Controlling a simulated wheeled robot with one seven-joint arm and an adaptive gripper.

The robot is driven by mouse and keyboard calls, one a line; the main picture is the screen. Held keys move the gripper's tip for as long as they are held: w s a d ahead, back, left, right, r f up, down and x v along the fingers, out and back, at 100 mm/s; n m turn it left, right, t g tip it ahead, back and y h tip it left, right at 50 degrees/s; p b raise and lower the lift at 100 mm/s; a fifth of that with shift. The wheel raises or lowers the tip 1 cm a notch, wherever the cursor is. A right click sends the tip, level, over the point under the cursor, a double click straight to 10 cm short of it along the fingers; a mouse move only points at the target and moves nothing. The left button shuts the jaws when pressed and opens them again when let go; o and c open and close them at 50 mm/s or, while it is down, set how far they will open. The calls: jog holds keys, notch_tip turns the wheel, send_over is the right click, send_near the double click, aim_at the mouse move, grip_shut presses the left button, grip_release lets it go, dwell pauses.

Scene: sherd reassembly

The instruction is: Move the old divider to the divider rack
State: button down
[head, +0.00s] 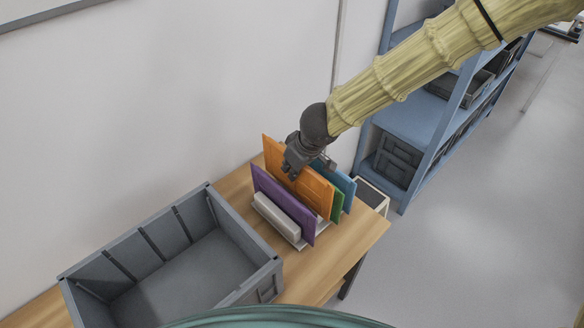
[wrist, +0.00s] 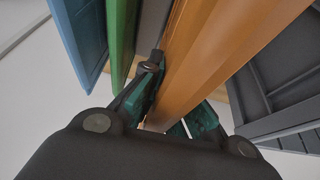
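The rack (head: 276,216) is a low, pale holder on the wooden table, with colored dividers standing in it. A purple divider (head: 283,204) is at the front, then an orange divider (head: 315,187), a green one (head: 337,205) and a blue one (head: 345,184). My gripper (head: 291,172) is at the top of the orange divider. In the wrist view, the fingers (wrist: 172,105) close in on both sides of the orange divider (wrist: 225,60); the right fingertip is partly hidden behind it. I cannot tell which divider is the old one, or whether the orange one is lifted.
A large grey crate (head: 262,262) stands to the left of the rack, with open room inside. It also shows in the wrist view (wrist: 265,125). The bare table (head: 362,235) is narrow to the right of the rack. A wall is behind; a blue shelf (head: 412,122) stands beyond.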

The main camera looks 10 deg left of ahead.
aim_at(290, 190)
jog(key=shift+f, duration=0.2)
dwell(0.3)
jog(key=shift+f+b, duration=0.3)
jog(key=shift+f, duration=0.7)
jog(key=shift+f, duration=0.35)
jog(key=shift+f, duration=0.7)
jog(key=shift+f, duration=0.25)
dwell(0.4)
jog(key=shift+f+b, duration=0.6)
jog(key=shift+f, duration=0.5)
jog(key=c, duration=1.6)
grip_release()
